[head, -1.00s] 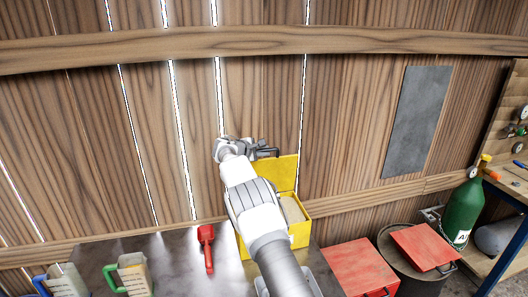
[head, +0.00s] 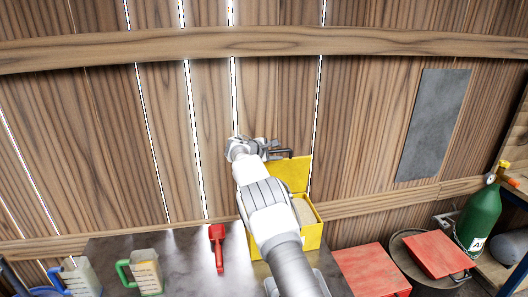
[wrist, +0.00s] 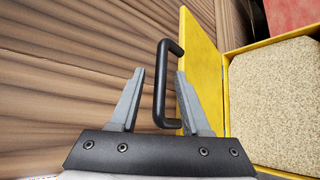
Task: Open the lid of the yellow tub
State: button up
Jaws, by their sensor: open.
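The yellow tub (head: 312,236) stands on the dark table near the wall, partly hidden behind my arm. Its yellow lid (head: 292,172) stands raised at the back, and a tan grainy filling shows inside. In the wrist view the raised lid (wrist: 203,60) is to the right of centre, with the open tub (wrist: 236,64) beyond it. A black handle (wrist: 160,85) sticks out from the lid. My gripper (wrist: 160,75) is open, with one finger on each side of the handle in the picture; I cannot tell whether they touch it. In the head view my gripper (head: 278,153) is beside the lid.
A red scoop (head: 217,247) lies on the table (head: 185,262) left of the tub. Measuring jugs (head: 146,274) stand further left. Red boxes (head: 368,268), a drum and a green gas bottle (head: 480,218) are at right. The wooden wall is close behind.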

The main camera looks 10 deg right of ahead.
jog(key=b+v, duration=0.4)
jog(key=v, duration=1.3)
jog(key=shift+d+f, duration=0.1)
jog(key=shift+f, duration=0.1)
jog(key=c, duration=0.4)
jog(key=d+f+y, duration=0.1)
jog(key=f, duration=0.1)
jog(key=d+f+y+b, duration=0.1)
jog(key=f, duration=0.1)
jog(key=d+f+m+y+b, duration=0.1)
jog(key=f, duration=0.1)
jog(key=shift+w+d+f, duration=0.1)
jog(key=shift+w+f, duration=0.1)
jog(key=shift+w, duration=0.05)
grip_shut()
notch_tip(320, 180, down, 6)
jog(key=d+m+t+y+b, duration=0.1)
jog(key=d+m+y+b, duration=0.15)
jog(key=y+b, duration=0.2)
jog(key=s+d+r+m+t+y+b, duration=0.3)
jog(key=s+d+r+m+t+b, duration=0.25)
jog(key=s+d+m+t, duration=0.35)
jog(key=w+a+p, duration=0.2)
jog(key=w, duration=1.2)
jog(key=shift+w+r+m+g, duration=0.2)
jog(key=shift+w+m+g, duration=0.1)
jog(key=shift+m, duration=0.05)
